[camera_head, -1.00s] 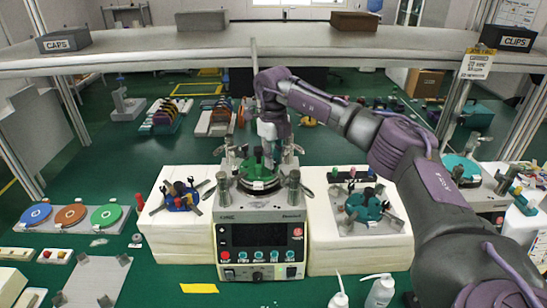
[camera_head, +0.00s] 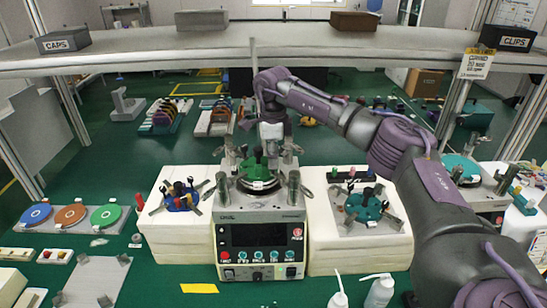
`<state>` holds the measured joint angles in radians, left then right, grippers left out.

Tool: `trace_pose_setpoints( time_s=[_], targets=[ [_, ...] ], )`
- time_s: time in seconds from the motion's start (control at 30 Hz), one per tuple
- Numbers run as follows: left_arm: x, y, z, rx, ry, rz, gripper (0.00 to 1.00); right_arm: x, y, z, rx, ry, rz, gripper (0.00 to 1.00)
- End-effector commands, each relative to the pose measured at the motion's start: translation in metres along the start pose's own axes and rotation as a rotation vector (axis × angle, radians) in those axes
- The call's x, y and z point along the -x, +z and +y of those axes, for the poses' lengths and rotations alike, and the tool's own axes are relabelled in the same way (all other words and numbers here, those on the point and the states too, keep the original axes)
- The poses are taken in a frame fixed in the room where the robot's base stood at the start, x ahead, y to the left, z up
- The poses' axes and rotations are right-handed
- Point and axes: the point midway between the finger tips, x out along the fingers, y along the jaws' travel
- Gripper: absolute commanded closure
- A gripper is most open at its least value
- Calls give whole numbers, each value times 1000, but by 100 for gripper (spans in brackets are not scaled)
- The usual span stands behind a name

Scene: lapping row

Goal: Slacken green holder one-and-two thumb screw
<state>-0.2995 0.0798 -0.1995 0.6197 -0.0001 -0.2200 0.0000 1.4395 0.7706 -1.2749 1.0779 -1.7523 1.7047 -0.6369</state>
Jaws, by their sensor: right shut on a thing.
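The green holder (camera_head: 250,167) sits on top of the lapping machine (camera_head: 227,212) in the middle of the view. My right gripper (camera_head: 271,153) points down over the right side of the holder and is shut. It appears to be shut on a thumb screw of the green holder. The screw itself is hidden by the fingers, and its number cannot be read. My left gripper is not in view.
White blocks flank the machine, with a blue holder (camera_head: 181,197) on the left and a teal holder (camera_head: 363,206) on the right. Upright metal posts stand around the green holder. Two white bottles (camera_head: 379,292) stand at the front. A shelf (camera_head: 150,52) spans the back.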

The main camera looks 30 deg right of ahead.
Motion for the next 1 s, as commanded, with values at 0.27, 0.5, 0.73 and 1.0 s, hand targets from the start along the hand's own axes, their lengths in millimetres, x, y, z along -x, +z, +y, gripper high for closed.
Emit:
trace_pose_setpoints(
  time_s=[0.27,0.5,0.73,1.0],
  targets=[
    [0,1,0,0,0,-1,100,0,1,0,263,1,-2,100],
    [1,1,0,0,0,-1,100,0,1,1,489,1,-2,100],
    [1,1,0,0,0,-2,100,0,1,1,679,1,-2,100],
    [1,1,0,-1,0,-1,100,0,1,1,830,1,-2,100]
  ],
)
